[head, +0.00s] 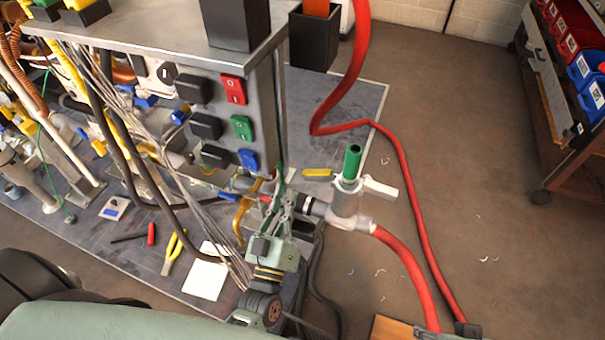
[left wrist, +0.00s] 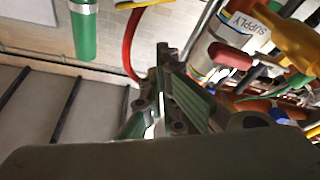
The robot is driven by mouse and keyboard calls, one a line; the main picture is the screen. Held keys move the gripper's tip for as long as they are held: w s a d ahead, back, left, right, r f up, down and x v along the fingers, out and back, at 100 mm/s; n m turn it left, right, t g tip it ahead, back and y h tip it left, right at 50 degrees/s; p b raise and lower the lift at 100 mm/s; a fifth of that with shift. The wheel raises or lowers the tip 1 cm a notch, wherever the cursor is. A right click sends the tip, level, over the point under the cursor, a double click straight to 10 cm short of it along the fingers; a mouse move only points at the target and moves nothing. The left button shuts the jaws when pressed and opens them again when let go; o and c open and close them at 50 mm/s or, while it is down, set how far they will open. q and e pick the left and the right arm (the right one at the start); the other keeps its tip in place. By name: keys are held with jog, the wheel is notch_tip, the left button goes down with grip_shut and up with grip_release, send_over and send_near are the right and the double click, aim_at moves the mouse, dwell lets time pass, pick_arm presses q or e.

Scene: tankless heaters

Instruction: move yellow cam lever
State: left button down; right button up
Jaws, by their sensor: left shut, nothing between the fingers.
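The yellow cam lever (head: 318,172) shows in the head view as a short bar beside the grey hose fitting (head: 345,203), which has a green tube (head: 352,161) standing in its top. A yellow bar, probably the same lever, shows at the top edge of the left wrist view (left wrist: 146,4), right of the green tube (left wrist: 84,32). My left gripper (head: 286,200) is left of the fitting and nearer than the lever. Its fingers are together and hold nothing; they also show in the left wrist view (left wrist: 162,62). The lever is apart from the fingers. My right gripper is not in view.
A white lever (head: 380,187) sticks out right of the fitting. A red hose (head: 405,265) runs from it. The metal panel with coloured switches (head: 233,90) and loose grey wires stand close left of my gripper. Open floor lies right, before a cart with bins (head: 590,95).

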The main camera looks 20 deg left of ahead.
aim_at(320, 178)
pick_arm(q)
jog(key=w+b, duration=0.2)
jog(key=w, duration=0.7)
jog(key=shift+d+f+b, duration=0.3)
jog(key=shift+b, duration=0.05)
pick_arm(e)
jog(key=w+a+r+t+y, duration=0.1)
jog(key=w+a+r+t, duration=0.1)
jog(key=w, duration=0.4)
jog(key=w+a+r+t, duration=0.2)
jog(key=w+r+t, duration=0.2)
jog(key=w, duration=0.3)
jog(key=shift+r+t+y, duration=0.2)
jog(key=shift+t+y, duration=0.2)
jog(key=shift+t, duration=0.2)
pick_arm(q)
jog(key=shift+w+a, duration=0.1)
